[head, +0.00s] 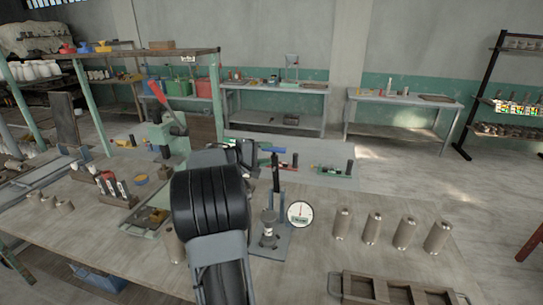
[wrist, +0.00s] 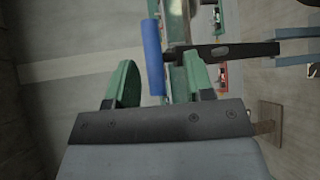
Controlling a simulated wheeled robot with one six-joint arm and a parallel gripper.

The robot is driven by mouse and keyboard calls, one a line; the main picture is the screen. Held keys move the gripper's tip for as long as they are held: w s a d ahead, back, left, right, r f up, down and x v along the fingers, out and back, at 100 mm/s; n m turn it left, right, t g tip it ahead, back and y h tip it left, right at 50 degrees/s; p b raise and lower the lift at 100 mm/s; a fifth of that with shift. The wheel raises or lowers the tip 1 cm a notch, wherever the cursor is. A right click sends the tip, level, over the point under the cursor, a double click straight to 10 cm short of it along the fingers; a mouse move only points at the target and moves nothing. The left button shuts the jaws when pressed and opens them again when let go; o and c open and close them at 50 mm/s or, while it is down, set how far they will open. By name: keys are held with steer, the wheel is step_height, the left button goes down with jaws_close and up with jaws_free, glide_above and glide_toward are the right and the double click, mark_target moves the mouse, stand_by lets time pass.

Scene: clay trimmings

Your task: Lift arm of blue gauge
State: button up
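In the wrist view the blue bar (wrist: 152,55) runs up and down the picture. Its lower end lies across the gap between the two green fingers of my gripper (wrist: 160,78). The fingers are apart, with space visible on both sides of the bar. I cannot tell how far the bar lies beyond the fingertips.
A red-handled device (head: 288,163) and a green-based device (head: 333,171) stand to the right. A black lever (wrist: 245,49) crosses right of the fingers. On the front bench are a white dial (head: 300,213), several cylinders (head: 372,228) and a wooden tray (head: 358,286).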

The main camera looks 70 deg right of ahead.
steer(key=b+v, duration=0.2)
steer(key=v, duration=1)
steer(key=shift+s, duration=0.25)
steer(key=shift+a+r, duration=0.1)
steer(key=w+a+f+n+t+y, duration=0.25)
steer(key=a+f+t+y, duration=0.35)
steer(key=a+f, duration=0.6)
steer(key=s+a+f+n+t+y, duration=0.1)
steer(key=a+t+y, duration=0.2)
steer(key=a, duration=1.1)
steer(key=s+a+f+n+t+y, duration=0.1)
steer(key=a+t+y, duration=0.3)
steer(key=a, duration=0.9)
steer(key=shift+s+a+f+n+t, duration=0.3)
steer(key=shift+a+n+t, duration=0.1)
steer(key=shift+n+t, duration=0.15)
steer(key=shift+c, duration=0.5)
